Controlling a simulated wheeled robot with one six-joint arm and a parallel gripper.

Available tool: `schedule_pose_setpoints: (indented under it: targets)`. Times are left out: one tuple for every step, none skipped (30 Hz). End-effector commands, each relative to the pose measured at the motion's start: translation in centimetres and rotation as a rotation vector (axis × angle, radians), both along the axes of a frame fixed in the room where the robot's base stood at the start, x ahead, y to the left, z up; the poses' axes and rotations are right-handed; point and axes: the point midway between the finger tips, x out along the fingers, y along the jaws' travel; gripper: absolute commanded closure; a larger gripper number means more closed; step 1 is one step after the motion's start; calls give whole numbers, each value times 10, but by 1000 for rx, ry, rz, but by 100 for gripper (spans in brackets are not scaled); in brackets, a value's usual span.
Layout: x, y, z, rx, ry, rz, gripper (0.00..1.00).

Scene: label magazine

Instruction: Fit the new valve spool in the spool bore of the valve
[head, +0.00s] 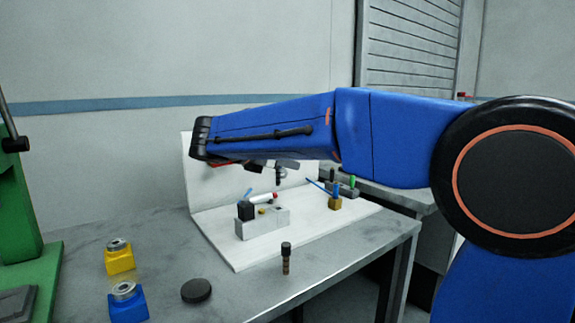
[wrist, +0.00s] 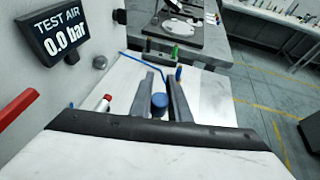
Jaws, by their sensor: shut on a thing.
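The valve (head: 262,224) is a light grey block on the white board, with a black part at its left end and a small brass fitting on top. My gripper (head: 280,168) is above the right part of the valve. In the wrist view, its fingers (wrist: 160,82) are shut on a blue-topped piece (wrist: 159,101), apparently the new valve spool. Its lower part is hidden there; a small dark end hangs below the gripper in the head view, apart from the valve. A dark-capped, brown ringed spool (head: 286,258) stands at the table's front.
A white cylinder with a red end (head: 263,198) lies by the valve. Yellow (head: 119,262) and blue (head: 128,305) blocks and a black disc (head: 196,291) are front left. A display (wrist: 58,38) reads 0.0 bar.

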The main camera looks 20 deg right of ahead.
Motion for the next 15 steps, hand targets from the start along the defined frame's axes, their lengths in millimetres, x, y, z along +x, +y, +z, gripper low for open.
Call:
schedule_pose_setpoints:
  targets:
    - [0,0,0,-1,1,-1,100]
    - [0,0,0,-1,2,0,100]
    - [0,0,-1,-1,2,0,100]
    - [0,0,-2,-1,2,0,100]
    - [0,0,-3,-1,2,0,100]
    - [0,0,-4,-1,2,0,100]
    - [0,0,-6,-1,2,0,100]
    - [0,0,-7,-1,2,0,100]
    - [0,0,-10,-2,3,0,100]
    - [0,0,-12,-2,3,0,100]
    - [0,0,-14,-2,3,0,100]
    - [0,0,-18,-2,3,0,100]
    - [0,0,-20,-2,3,0,100]
    - [0,0,-23,-2,3,0,100]
    - [0,0,-26,-2,3,0,100]
